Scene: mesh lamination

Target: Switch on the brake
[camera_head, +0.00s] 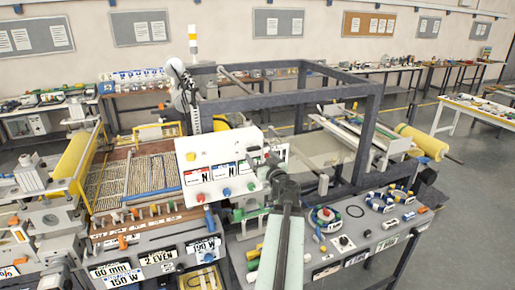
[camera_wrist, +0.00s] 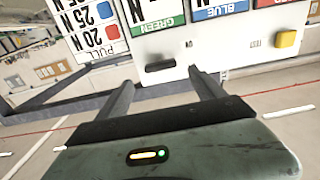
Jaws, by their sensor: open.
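In the wrist view the panel (camera_wrist: 225,55) fills the upper middle. A short black bar-shaped handle (camera_wrist: 160,66) sits on it under the green card. My gripper (camera_wrist: 160,79) is open, with its two fingers spread to either side of the black handle in the picture; I see no contact. In the head view my gripper (camera_head: 264,157) is in front of the panel's right part and hides some of it. I cannot read any brake label.
A yellow square button (camera_wrist: 287,38) is right of the handle. A white sign reading PULL (camera_wrist: 92,28) is at upper left. A dark frame (camera_head: 290,97) rises behind the panel. A grey bench (camera_head: 375,222) with small parts is at right; open floor (camera_head: 470,200) lies beyond.

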